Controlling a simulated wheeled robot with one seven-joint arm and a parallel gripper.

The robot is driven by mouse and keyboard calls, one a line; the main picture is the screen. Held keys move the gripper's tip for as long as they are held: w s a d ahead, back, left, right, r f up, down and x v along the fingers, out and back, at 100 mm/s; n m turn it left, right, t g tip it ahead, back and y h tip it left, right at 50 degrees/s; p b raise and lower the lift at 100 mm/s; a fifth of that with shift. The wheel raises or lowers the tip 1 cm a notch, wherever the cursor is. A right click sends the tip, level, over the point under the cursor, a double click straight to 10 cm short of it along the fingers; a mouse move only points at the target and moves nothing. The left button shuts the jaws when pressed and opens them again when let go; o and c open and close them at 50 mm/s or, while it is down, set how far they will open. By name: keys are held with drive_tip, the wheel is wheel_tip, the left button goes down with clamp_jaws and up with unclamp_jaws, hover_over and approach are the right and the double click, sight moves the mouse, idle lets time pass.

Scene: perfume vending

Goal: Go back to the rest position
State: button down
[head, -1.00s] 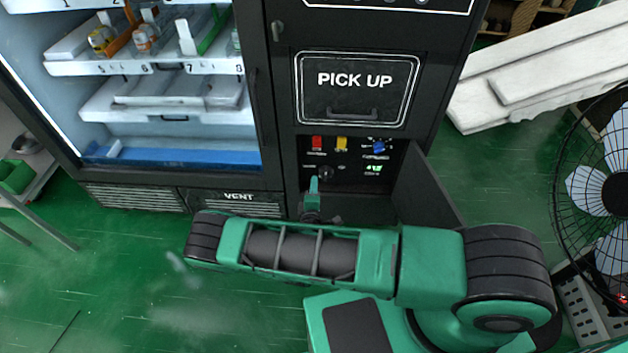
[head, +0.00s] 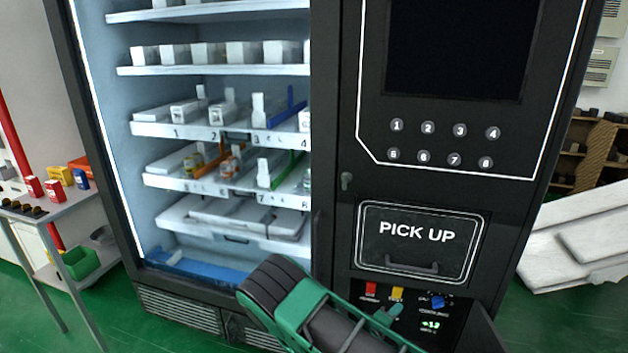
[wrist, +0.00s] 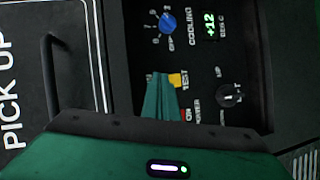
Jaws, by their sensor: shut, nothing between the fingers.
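My gripper (head: 386,315) is in front of the small control compartment (head: 452,318) at the lower right of the black vending machine. In the wrist view its teal fingers (wrist: 160,80) are together with nothing between them. They overlap the panel near the yellow switch (wrist: 176,80); I cannot tell whether they touch it. The blue knob (wrist: 168,22) and the green +12 display (wrist: 210,25) show there too. A red switch (head: 371,288) is in the head view. My arm covers part of the compartment.
The compartment's door (head: 482,330) hangs open at the right. The PICK UP hatch (head: 420,243) with its handle is shut just above. A table (head: 70,205) with small boxes stands at the left. White slabs (head: 575,240) lie at the right. Green floor is open at lower left.

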drive_tip(key=s+d+r+m+g+y, duration=0.2)
drive_tip(key=s+d+r+m+g, duration=1.15)
drive_tip(key=d+r, duration=0.6)
drive_tip(key=s+a+r+t+y, duration=0.1)
drive_tip(key=s+r+y, duration=0.3)
drive_tip(key=s, duration=0.9)
drive_tip(key=s+a+r+t+y, duration=0.1)
drive_tip(key=s+a+r+y, duration=0.2)
drive_tip(key=s+r, duration=0.7)
drive_tip(key=s+y, duration=0.1)
drive_tip(key=s, duration=0.2)
drive_tip(key=shift+s+a+m, duration=0.2)
drive_tip(key=shift+m, duration=0.15)
drive_tip(key=shift+r, duration=0.1)
